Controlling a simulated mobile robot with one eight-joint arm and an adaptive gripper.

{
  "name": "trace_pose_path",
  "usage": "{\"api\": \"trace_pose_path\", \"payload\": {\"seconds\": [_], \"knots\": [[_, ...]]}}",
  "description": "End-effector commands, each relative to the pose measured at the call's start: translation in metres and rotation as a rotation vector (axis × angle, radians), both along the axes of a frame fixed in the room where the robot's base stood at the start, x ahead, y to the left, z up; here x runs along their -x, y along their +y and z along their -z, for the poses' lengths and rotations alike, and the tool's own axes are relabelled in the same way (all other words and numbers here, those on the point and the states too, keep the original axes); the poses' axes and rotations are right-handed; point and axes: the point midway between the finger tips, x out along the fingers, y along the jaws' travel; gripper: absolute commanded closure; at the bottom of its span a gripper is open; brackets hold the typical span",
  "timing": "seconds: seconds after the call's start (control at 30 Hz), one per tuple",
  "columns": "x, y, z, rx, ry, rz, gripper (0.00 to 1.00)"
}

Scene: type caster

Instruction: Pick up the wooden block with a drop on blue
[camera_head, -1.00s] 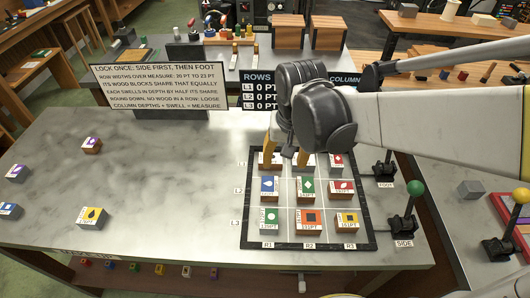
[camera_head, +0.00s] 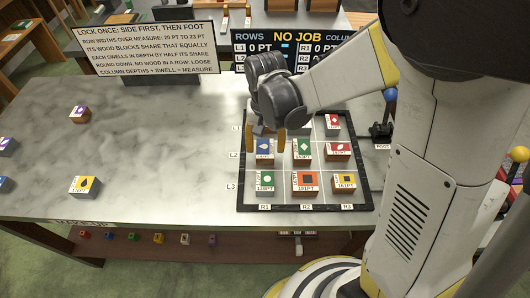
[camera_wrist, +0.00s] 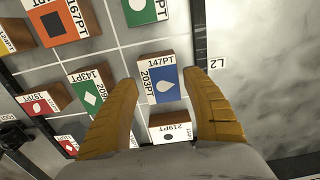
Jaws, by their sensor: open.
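My gripper (camera_head: 267,133) is open above and just behind the block in the head view. Its orange fingers (camera_wrist: 162,88) show on both sides of the block in the wrist view. I cannot tell whether they touch it. The block is not visibly lifted.
A white-topped block (camera_wrist: 170,128) marked 219PT is close by, partly hidden by my gripper. Green (camera_head: 302,149), red (camera_head: 338,151) and orange (camera_head: 305,182) blocks sit near in the tray. A yellow block with a black drop (camera_head: 84,186) lies left. The middle-left tabletop is clear.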

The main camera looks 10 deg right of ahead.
Motion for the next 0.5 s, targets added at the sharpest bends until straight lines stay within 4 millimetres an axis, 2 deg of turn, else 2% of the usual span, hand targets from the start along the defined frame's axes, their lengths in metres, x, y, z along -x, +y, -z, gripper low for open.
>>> {"api": "trace_pose_path", "payload": {"seconds": [0.03, 0.13, 0.37, 0.47, 0.5], "knots": [[-0.001, 0.001, 0.014, 0.000, 0.000, 0.000, 0.43], [-0.001, 0.001, 0.026, 0.000, 0.000, 0.000, 0.43], [0.000, 0.001, 0.028, 0.000, 0.000, 0.000, 0.43], [0.000, 0.001, 0.027, 0.000, 0.000, 0.000, 0.69], [0.000, 0.001, 0.027, 0.000, 0.000, 0.000, 0.81]]}}
